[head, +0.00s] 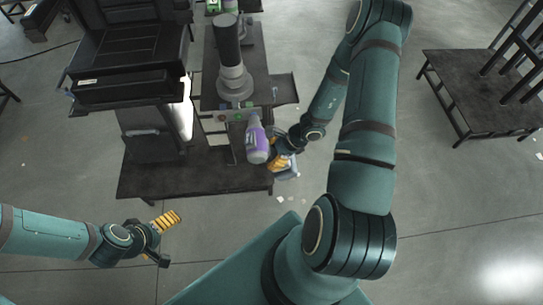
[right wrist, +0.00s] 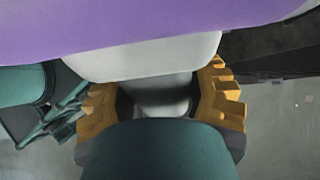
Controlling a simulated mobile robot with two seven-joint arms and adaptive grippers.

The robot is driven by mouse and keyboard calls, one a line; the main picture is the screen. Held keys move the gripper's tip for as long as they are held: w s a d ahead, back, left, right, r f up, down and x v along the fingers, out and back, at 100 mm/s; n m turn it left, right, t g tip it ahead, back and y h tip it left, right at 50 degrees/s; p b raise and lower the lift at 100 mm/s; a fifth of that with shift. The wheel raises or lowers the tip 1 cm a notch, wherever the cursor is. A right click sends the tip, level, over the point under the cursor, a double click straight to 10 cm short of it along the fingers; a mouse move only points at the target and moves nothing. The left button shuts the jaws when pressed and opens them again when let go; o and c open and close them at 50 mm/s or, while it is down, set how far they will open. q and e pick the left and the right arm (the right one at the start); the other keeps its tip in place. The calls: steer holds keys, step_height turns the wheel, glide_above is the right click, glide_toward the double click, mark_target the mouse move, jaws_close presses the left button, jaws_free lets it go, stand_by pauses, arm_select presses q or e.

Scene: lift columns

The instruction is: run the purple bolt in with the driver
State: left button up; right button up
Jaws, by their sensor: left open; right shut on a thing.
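A purple and white driver (head: 257,144) stands out in front of the lift column (head: 230,62), its upper end close to the column's small green front edge (head: 238,115). My right gripper (head: 282,163) is shut on the driver. In the right wrist view, the orange fingers (right wrist: 162,100) close around its pale grey grip (right wrist: 165,88), below the purple body (right wrist: 150,25). The purple bolt cannot be made out; it may be hidden by the driver or too small. I cannot tell whether the driver touches a bolt. My left gripper (head: 168,228) is open and empty, low at the left.
A dark low platform (head: 150,183) lies under the column. A black seat-like unit (head: 130,65) stands at left of the column. A dark table (head: 470,90) with black frames stands at right. The floor between my left gripper and the platform is clear.

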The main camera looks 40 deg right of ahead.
steer(key=shift+w+d+b, duration=0.2)
steer(key=shift+w+b, duration=0.25)
steer(key=shift+b, duration=0.35)
stand_by(1.9)
steer(key=shift+s, duration=0.1)
steer(key=shift+s+a+b, duration=0.45)
steer(key=shift+s+b, duration=0.25)
steer(key=shift+b, duration=0.2)
steer(key=shift+s+a+b, duration=0.4)
steer(key=shift+s+b, duration=0.3)
steer(key=shift+b, duration=0.15)
steer(key=shift+s+a+b, duration=0.45)
steer(key=shift+s+b, duration=0.25)
steer(key=shift+b, duration=0.2)
steer(key=shift+s+a+b, duration=0.55)
steer(key=shift+s+b, duration=0.3)
steer(key=shift+b, duration=0.25)
steer(key=shift+s+a+b, duration=0.5)
steer(key=shift+s+b, duration=0.35)
steer(key=shift+b, duration=0.25)
